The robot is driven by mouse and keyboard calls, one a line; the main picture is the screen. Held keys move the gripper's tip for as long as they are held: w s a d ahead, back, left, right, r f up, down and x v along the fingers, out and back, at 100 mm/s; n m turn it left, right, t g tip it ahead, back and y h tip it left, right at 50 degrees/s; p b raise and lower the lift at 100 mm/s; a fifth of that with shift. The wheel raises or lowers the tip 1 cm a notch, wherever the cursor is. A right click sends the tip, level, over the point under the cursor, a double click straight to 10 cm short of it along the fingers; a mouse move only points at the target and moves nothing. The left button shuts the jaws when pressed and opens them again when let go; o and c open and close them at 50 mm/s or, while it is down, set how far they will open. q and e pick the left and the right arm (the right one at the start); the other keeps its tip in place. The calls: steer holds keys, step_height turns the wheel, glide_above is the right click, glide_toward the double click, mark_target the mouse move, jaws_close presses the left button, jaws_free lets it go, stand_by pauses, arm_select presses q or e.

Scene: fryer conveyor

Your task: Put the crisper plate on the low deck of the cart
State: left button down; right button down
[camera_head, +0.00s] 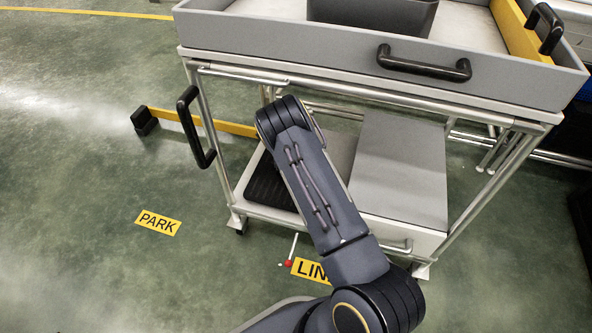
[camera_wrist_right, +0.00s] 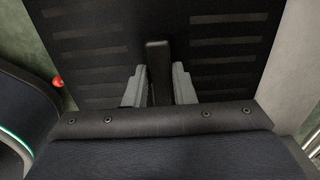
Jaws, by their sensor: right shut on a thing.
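The crisper plate (camera_wrist_right: 225,60) is a black slotted plate with an upright tab, filling much of the right wrist view. My right gripper (camera_wrist_right: 159,88) is shut on that tab. In the head view, part of a dark plate (camera_head: 270,182) shows at the left end of the low deck (camera_head: 262,212) of the cart (camera_head: 216,158). My right arm covers the rest of the plate and hides the gripper there. I cannot tell whether the plate rests on the deck or hangs just above it. My left gripper is not in view.
A grey box (camera_head: 402,165) takes up the right part of the low deck. The cart's upper tray (camera_head: 300,62) overhangs it, with a black side handle (camera_head: 190,127) at left. A red ball-ended lever (camera_head: 289,264) is near the front. Floor at left is mostly clear.

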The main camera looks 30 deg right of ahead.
steer(key=shift+f, duration=0.4)
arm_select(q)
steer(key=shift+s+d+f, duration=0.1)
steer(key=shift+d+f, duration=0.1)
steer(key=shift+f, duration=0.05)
arm_select(e)
steer(key=shift+w+r, duration=0.1)
steer(key=shift+f, duration=0.2)
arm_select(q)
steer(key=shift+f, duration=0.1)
arm_select(e)
steer(key=c, duration=1.2)
jaws_free()
steer(key=shift+r, duration=0.15)
step_height(320, 180, up, 8)
steer(key=p, duration=0.3)
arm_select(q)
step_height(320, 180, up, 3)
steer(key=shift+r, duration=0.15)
arm_select(e)
steer(key=shift+f, duration=0.2)
